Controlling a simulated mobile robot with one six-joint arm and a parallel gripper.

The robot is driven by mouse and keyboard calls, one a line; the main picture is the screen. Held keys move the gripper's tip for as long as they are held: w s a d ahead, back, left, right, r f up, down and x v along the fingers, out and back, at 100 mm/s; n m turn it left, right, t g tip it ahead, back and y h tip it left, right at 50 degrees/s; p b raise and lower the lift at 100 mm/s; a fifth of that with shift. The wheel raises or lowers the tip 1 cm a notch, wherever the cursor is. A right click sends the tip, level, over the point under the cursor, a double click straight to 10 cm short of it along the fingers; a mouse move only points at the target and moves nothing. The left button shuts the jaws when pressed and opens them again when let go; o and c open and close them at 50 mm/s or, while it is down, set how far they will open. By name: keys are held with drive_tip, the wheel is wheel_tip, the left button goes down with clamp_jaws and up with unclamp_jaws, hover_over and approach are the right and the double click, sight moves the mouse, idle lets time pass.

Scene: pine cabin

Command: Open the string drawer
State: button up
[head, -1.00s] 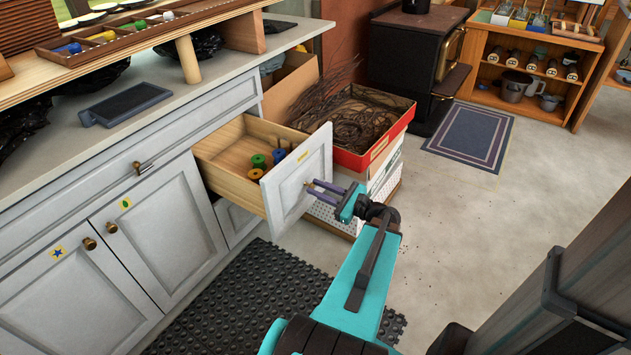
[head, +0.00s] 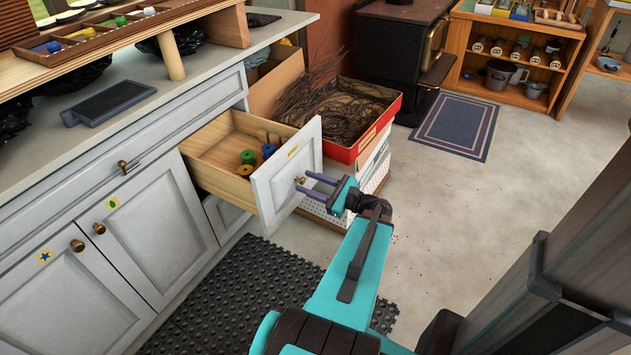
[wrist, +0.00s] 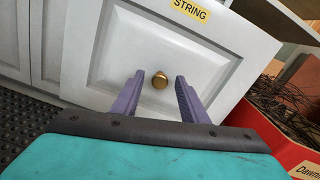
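The string drawer (head: 287,177) stands pulled out from the grey cabinet, its inside showing. Its white front carries a yellow label reading STRING (wrist: 190,9) in the wrist view. A round brass knob (head: 300,181) sits on the front; it is also in the wrist view (wrist: 160,80). Spools of green (head: 248,157), blue and orange-yellow lie inside, with plain wooden pieces behind. My gripper (head: 309,180) is at the drawer front, its purple fingers open. In the wrist view the fingertips (wrist: 159,80) are on either side of the knob, with a visible gap on each side.
A red box of dark twigs (head: 378,138) stands close behind the drawer on white boxes. Closed cabinet doors (head: 150,235) are to the left. A black rubber mat (head: 235,300) lies below. Open concrete floor (head: 480,220) is to the right.

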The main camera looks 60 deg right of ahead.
drive_tip(key=shift+s, duration=0.15)
drive_tip(key=s+p, duration=0.2)
drive_tip(key=s, duration=1.1)
drive_tip(key=shift+s, duration=0.3)
idle(0.3)
